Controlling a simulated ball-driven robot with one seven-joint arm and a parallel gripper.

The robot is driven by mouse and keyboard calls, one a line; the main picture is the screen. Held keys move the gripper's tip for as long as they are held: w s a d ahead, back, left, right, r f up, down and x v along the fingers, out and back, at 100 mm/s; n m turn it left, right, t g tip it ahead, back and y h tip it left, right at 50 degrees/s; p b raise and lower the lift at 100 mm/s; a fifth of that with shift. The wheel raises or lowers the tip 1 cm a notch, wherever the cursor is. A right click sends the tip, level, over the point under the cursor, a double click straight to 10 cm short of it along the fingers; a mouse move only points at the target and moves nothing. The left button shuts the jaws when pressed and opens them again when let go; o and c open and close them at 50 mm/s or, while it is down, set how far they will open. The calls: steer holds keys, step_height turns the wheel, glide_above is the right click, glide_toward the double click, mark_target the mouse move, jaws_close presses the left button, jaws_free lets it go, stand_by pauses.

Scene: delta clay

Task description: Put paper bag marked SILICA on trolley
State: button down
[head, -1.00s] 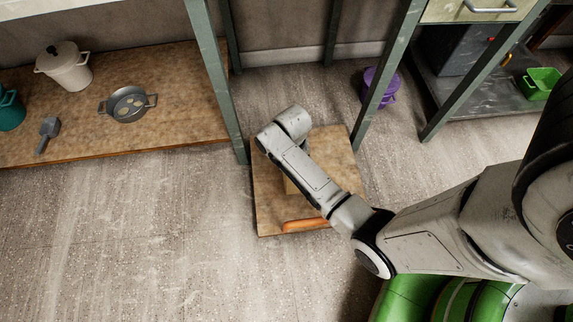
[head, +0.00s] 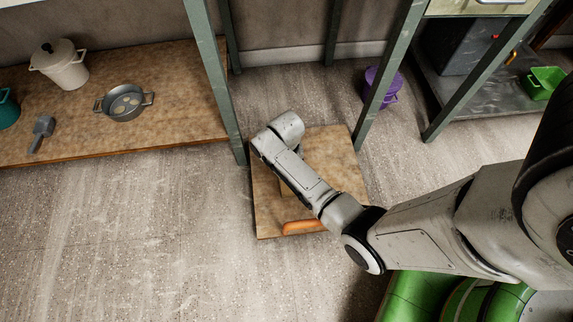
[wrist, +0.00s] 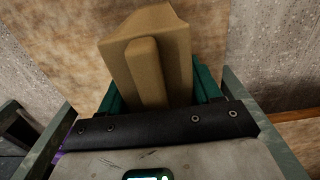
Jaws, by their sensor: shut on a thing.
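A plain brown paper bag (wrist: 150,58) is held between the teal fingers of my gripper (wrist: 158,92) in the wrist view. No SILICA mark is readable on the side that shows. In the head view my arm hides the gripper and most of the bag. A low, flat wooden-topped platform (head: 335,160), which looks like the trolley, lies on the floor under my wrist. Its brown top (wrist: 70,38) also shows behind the bag in the wrist view. I cannot tell whether the bag touches it.
A wooden shelf (head: 190,100) at left carries a white pot (head: 62,68), a grey pan (head: 125,103) and a scoop. Green-grey posts (head: 215,80) rise close to the platform. A purple pot (head: 381,86) stands behind. An orange item (head: 303,227) lies at the platform's front edge. Floor at front left is clear.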

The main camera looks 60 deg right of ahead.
steer(key=shift+f, duration=0.1)
steer(key=shift+c, duration=1)
jaws_free()
step_height(320, 180, up, 12)
steer(key=p, duration=0.6)
steer(key=s+a+r+n+t, duration=0.1)
steer(key=s+a+r+n, duration=0.9)
steer(key=s, duration=0.3)
steer(key=shift+s+a, duration=0.25)
steer(key=shift+a, duration=0.25)
steer(key=shift+r, duration=0.1)
